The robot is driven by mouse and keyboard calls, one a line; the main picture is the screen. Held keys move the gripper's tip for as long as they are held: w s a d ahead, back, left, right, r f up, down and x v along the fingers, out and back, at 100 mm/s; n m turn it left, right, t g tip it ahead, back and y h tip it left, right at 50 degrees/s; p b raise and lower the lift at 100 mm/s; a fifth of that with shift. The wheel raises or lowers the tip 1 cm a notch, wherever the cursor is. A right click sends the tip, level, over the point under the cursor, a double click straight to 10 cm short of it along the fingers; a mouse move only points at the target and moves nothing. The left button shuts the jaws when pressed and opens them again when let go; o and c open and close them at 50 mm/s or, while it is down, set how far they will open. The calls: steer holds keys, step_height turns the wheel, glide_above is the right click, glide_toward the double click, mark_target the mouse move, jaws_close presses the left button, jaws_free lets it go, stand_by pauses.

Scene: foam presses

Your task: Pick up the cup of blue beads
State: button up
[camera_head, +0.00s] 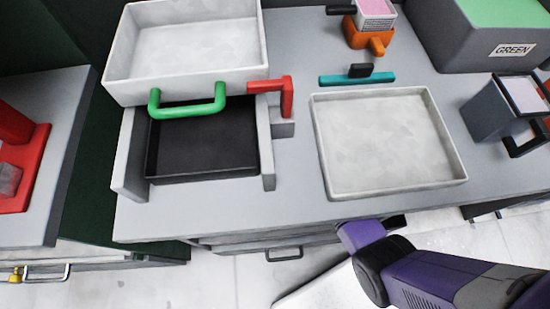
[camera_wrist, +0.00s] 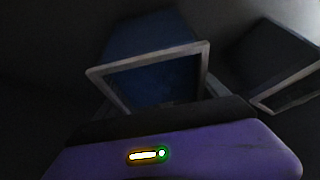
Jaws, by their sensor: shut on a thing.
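In the wrist view, a boxy dark-blue shape (camera_wrist: 155,45), likely the cup of blue beads, stands ahead of my gripper with a grey squared handle (camera_wrist: 203,68) toward me. Single beads cannot be made out in the dim light. My gripper (camera_wrist: 165,112) is a dark bar on a purple body at the bottom, at the handle's near end; it is shut on the handle, though the contact is mostly hidden. In the head view, my purple arm reaches to the counter's front edge; the gripper and this cup are hidden there.
A second dark cup with a handle (camera_wrist: 285,85) stands close on the right in the dark space. Above, the counter (camera_head: 300,200) holds a white tray (camera_head: 385,188), a press with a green handle (camera_head: 188,105), and a grey cup (camera_head: 487,110) by a GREEN-labelled box (camera_head: 480,50).

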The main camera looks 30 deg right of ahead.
steer(key=shift+r, duration=0.4)
steer(key=s+a+r+p, duration=0.1)
steer(key=s+a, duration=0.2)
steer(key=s, duration=0.5)
steer(key=s+a+r+p, duration=0.1)
steer(key=s+a, duration=0.3)
steer(key=s, duration=0.4)
steer(key=shift+s+r, duration=0.25)
steer(key=shift+s, duration=0.05)
